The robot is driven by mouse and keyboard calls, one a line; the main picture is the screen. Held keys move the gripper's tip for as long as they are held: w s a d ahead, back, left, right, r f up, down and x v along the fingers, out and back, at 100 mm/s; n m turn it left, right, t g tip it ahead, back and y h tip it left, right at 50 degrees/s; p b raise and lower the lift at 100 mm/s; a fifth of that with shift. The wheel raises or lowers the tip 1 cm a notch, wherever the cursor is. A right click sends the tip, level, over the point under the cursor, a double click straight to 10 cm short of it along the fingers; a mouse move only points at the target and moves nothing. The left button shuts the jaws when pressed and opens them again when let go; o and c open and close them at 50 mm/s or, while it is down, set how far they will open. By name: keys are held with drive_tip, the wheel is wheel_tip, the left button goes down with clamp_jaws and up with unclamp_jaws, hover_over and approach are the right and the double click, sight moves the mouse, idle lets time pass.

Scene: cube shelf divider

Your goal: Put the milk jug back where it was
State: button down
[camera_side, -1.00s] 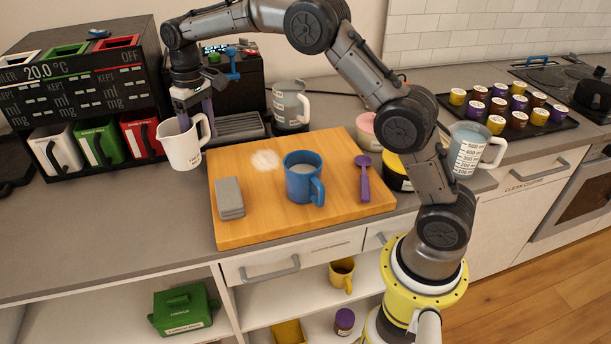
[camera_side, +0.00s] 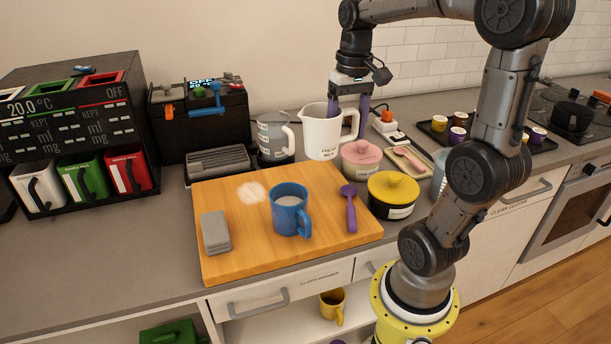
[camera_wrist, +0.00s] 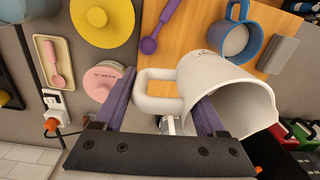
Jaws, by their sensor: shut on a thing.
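The milk jug (camera_side: 320,135) is white with dark lettering and a handle on its right side. My gripper (camera_side: 350,112) is shut on the jug at its handle side and holds it upright, seemingly above the counter behind the cutting board. In the wrist view the jug (camera_wrist: 232,95) fills the right middle, and the purple fingers of my gripper (camera_wrist: 165,115) straddle the region between handle and wall. The exact contact is partly hidden. A blue mug (camera_side: 287,212) with pale liquid stands on the wooden board (camera_side: 270,260).
A grey-lidded measuring jug (camera_side: 272,140) stands left of the held jug. A pink-lidded pot (camera_side: 361,160) and a yellow-lidded pot (camera_side: 393,195) stand to its right. A purple spoon (camera_side: 350,210) and grey block (camera_side: 215,232) lie on the board. A socket (camera_side: 386,125) is behind.

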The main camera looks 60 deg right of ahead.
drive_tip(key=shift+m, duration=0.4)
drive_tip(key=w+d+f, duration=0.2)
drive_tip(key=f, duration=0.1)
drive_tip(key=w+d+f, duration=0.2)
drive_tip(key=d+f, duration=0.1)
drive_tip(key=w+d+f, duration=0.2)
drive_tip(key=f, duration=0.1)
drive_tip(key=shift+w+d, duration=0.25)
drive_tip(key=shift+w+d+f, duration=0.2)
drive_tip(key=shift+w+f, duration=0.05)
drive_tip(key=shift+f, duration=0.2)
drive_tip(key=shift+w+d+f, duration=0.15)
drive_tip(key=shift+f, duration=1.55)
drive_tip(key=shift+f, duration=0.15)
drive_tip(key=shift+c, duration=1.1)
unclamp_jaws()
